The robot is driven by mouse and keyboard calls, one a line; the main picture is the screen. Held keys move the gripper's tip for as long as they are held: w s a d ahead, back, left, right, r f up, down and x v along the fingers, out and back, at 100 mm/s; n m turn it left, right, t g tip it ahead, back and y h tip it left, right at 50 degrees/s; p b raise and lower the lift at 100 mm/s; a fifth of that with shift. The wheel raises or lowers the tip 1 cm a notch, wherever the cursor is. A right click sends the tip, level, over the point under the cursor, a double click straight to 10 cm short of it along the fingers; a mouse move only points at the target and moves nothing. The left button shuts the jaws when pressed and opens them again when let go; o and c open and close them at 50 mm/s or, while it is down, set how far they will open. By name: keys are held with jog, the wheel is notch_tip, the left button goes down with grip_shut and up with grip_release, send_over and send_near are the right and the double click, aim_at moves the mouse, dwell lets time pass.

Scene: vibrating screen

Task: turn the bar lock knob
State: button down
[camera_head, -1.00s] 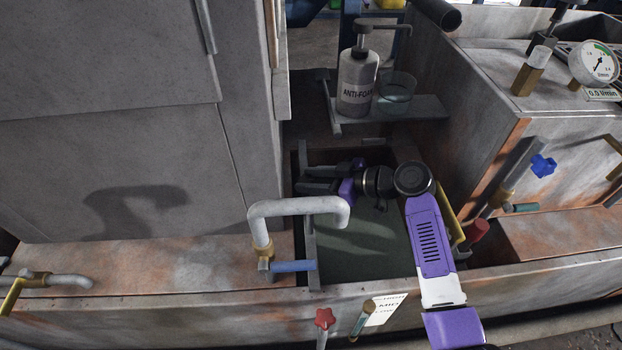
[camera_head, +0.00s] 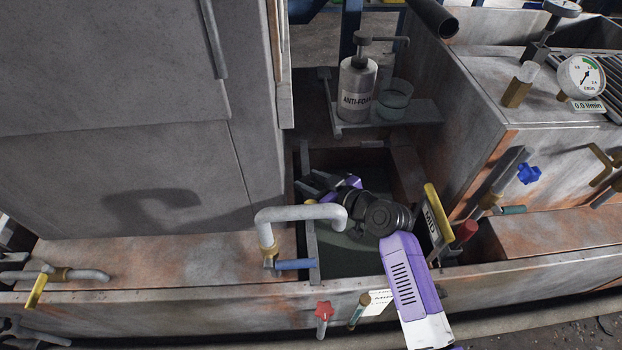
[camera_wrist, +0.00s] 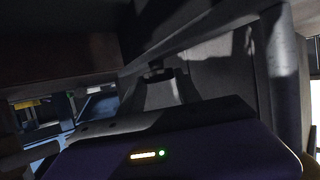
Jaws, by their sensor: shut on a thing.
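My gripper (camera_head: 312,186) is low inside the dark tank opening, behind the bent grey pipe. In the wrist view its purple housing fills the bottom. Beyond it, a small dark knob-like piece (camera_wrist: 156,73) sits under a long grey bar (camera_wrist: 205,38). I take this piece for the bar lock knob. My gripper is shut on it, though shadow hides the exact contact. The knob cannot be made out in the head view.
The bent grey pipe (camera_head: 300,212) with a blue handle (camera_head: 295,264) stands close to my arm's left. A shelf (camera_head: 410,111) holds the anti-foam bottle (camera_head: 356,90) and a glass cup (camera_head: 394,101).

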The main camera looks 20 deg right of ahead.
jog(key=c, duration=0.9)
grip_release()
jog(key=shift+o, duration=0.2)
jog(key=p+v, duration=0.2)
jog(key=v, duration=0.5)
jog(key=shift+s, duration=0.35)
jog(key=shift+d, duration=0.15)
